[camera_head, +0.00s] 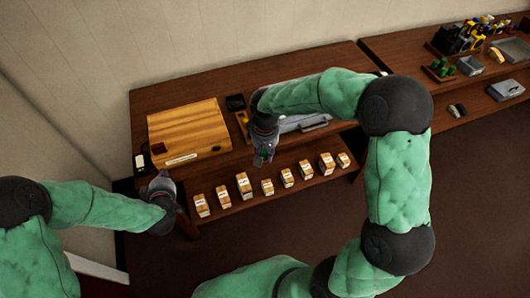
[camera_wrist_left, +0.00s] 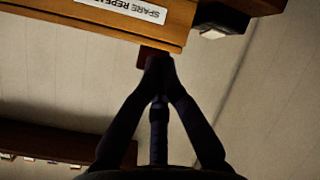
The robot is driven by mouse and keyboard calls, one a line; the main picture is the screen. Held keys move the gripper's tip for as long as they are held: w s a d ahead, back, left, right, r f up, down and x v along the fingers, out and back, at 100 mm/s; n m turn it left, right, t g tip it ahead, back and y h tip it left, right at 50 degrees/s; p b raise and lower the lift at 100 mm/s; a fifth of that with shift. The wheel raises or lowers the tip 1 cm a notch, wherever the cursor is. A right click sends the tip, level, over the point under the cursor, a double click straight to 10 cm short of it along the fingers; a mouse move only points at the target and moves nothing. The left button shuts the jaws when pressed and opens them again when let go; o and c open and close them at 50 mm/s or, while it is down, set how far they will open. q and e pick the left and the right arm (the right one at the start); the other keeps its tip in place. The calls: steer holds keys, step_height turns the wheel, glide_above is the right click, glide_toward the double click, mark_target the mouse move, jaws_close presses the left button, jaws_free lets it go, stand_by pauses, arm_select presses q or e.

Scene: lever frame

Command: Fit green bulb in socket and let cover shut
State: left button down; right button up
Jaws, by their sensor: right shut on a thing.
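A light wooden panel (camera_head: 188,128) lies on the left table, with a white label (camera_head: 182,158) along its front edge. A small dark red block (camera_wrist_left: 148,57) sits under that edge. My left gripper (camera_wrist_left: 160,64) has its fingertips together at this block; I cannot tell if they touch it. It is in front of the table's left end in the head view (camera_head: 160,188). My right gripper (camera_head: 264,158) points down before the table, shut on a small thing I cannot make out. I see no socket clearly.
Several small labelled boxes (camera_head: 267,187) stand in a row on the lower shelf. A grey tray (camera_head: 303,123) is partly behind my right arm. The right table holds green items (camera_head: 438,70), a grey bin (camera_head: 470,65) and other trays.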

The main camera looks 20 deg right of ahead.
steer(key=shift+r, duration=0.1)
arm_select(q)
glide_toward(159, 140)
steer(key=shift+s+f, duration=0.35)
steer(key=shift+s, duration=0.25)
steer(key=shift+s+f, duration=0.35)
steer(key=shift+s, duration=0.25)
arm_select(e)
steer(key=shift+r, duration=0.2)
arm_select(q)
steer(key=shift+w, duration=0.1)
